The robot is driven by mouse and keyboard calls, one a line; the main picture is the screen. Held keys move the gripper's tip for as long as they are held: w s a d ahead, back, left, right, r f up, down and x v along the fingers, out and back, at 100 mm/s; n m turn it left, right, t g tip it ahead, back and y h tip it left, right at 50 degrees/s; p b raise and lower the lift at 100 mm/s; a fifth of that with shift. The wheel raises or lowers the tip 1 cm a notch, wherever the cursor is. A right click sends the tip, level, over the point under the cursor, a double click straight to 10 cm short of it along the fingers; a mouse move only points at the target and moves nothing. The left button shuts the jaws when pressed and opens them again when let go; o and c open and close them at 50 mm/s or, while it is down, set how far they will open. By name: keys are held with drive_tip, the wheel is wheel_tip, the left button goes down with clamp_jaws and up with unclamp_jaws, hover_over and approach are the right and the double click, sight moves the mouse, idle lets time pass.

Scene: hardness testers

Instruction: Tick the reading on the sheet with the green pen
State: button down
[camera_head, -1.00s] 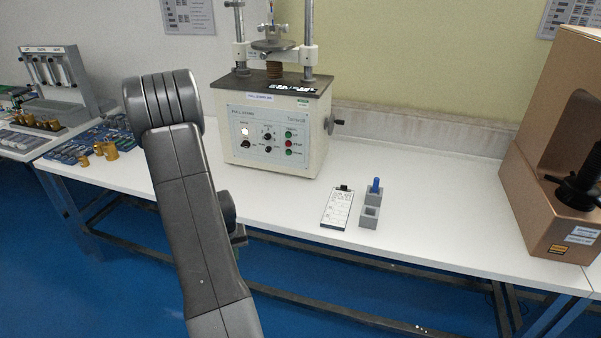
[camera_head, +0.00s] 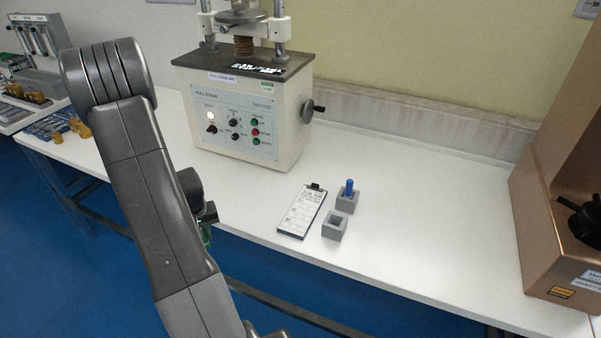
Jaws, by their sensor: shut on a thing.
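The sheet (camera_head: 301,212) lies on a dark clipboard on the white table, with its clip at the far end. The print on it is too small to read. My gripper (camera_head: 207,222) is left of the sheet, mostly hidden behind my own arm. It is shut on the green pen (camera_head: 206,236), of which only a short green part shows below the jaws. The gripper is apart from the sheet, near the table's front edge.
A blue pen (camera_head: 349,187) stands in a grey holder (camera_head: 346,203) right of the sheet. A second grey holder (camera_head: 335,228) in front is empty. A cream tester (camera_head: 245,125) stands behind; a copper-coloured machine (camera_head: 545,190) is at right. The table between is clear.

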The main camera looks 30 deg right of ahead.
drive_tip(key=s+d+r, duration=0.6)
drive_tip(key=s+d, duration=0.1)
drive_tip(key=d, duration=0.4)
drive_tip(key=s+d+r+m, duration=0.1)
drive_tip(key=s+d+r, duration=0.5)
drive_tip(key=d, duration=0.4)
drive_tip(key=shift+s+d+r, duration=0.4)
drive_tip(key=shift+r, duration=0.05)
